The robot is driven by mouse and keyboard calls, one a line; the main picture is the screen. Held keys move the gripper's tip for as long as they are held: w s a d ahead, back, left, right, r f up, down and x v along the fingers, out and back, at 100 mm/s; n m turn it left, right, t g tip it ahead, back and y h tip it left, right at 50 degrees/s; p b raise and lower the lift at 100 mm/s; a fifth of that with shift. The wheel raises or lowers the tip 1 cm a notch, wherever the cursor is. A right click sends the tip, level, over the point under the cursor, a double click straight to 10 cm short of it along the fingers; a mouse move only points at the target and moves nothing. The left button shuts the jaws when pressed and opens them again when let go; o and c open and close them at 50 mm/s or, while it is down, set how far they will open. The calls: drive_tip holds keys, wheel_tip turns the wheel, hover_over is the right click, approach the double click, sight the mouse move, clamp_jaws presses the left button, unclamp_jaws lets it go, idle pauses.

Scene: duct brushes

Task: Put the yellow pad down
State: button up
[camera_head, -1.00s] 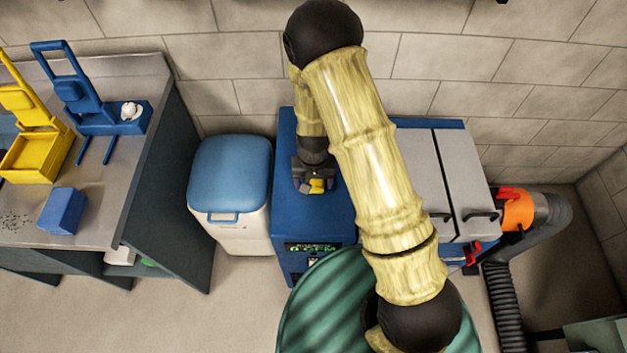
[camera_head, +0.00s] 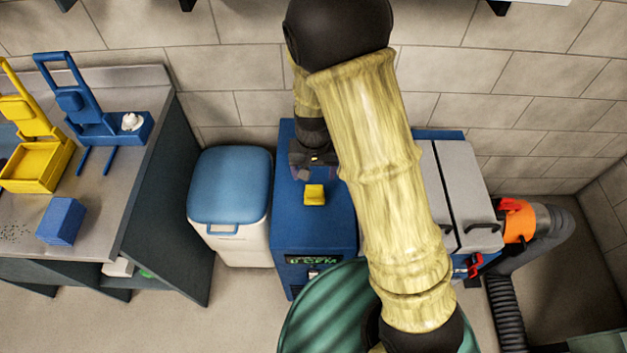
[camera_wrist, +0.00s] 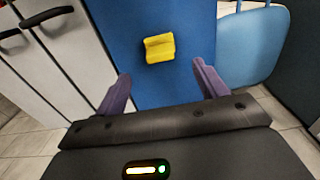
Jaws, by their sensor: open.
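The yellow pad (camera_head: 314,195) lies on the blue top of a cabinet (camera_head: 312,228) with a lit display on its front. In the wrist view the pad (camera_wrist: 159,48) is beyond my fingertips, between their lines and apart from both. My gripper (camera_wrist: 160,84) is open and empty, with its two purple fingers spread. In the head view my gripper (camera_head: 313,165) hangs above the cabinet, just behind the pad, partly hidden by my arm.
A blue-lidded bin (camera_head: 230,187) stands left of the cabinet. A grey two-door unit (camera_head: 462,185) and an orange hose coupling (camera_head: 518,220) are on the right. A steel bench (camera_head: 105,205) at left holds a blue block (camera_head: 62,220), a yellow holder (camera_head: 38,168) and a blue holder (camera_head: 105,125).

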drive_tip(key=shift+r, duration=0.65)
drive_tip(key=shift+w, duration=0.1)
drive_tip(key=s+d+r+t, duration=0.2)
drive_tip(key=s+d+r, duration=0.7)
drive_tip(key=d+r, duration=0.2)
drive_tip(key=d, duration=0.2)
drive_tip(key=shift+s+d, duration=0.35)
drive_tip(key=shift+o, duration=0.9)
drive_tip(key=shift+r, duration=0.1)
